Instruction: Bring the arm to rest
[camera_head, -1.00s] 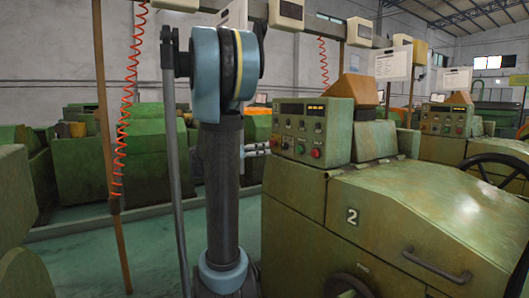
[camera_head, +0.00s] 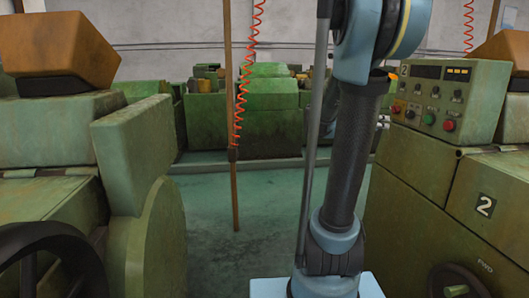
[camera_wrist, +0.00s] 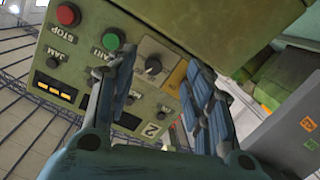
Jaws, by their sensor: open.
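My arm (camera_head: 345,160) stands upright in the right half of the head view, its lower link tilted slightly to the right. In the wrist view my gripper (camera_wrist: 162,80) is open, its two fingers apart with nothing between them. Behind the fingers is a green control panel (camera_wrist: 160,100) with a red STOP button (camera_wrist: 68,14), a green button (camera_wrist: 114,40) and a black knob (camera_wrist: 153,65). I cannot tell whether a finger touches the panel. In the head view a small part of my gripper shows beside the panel (camera_head: 440,95), mostly hidden behind my arm.
Green machine number 2 (camera_head: 480,230) stands close on the right. Another green machine (camera_head: 50,140) with a dark handwheel (camera_head: 45,260) stands on the left. A brown post (camera_head: 231,130) and a coiled red hose (camera_head: 243,90) are between them. The green floor (camera_head: 225,220) there is open.

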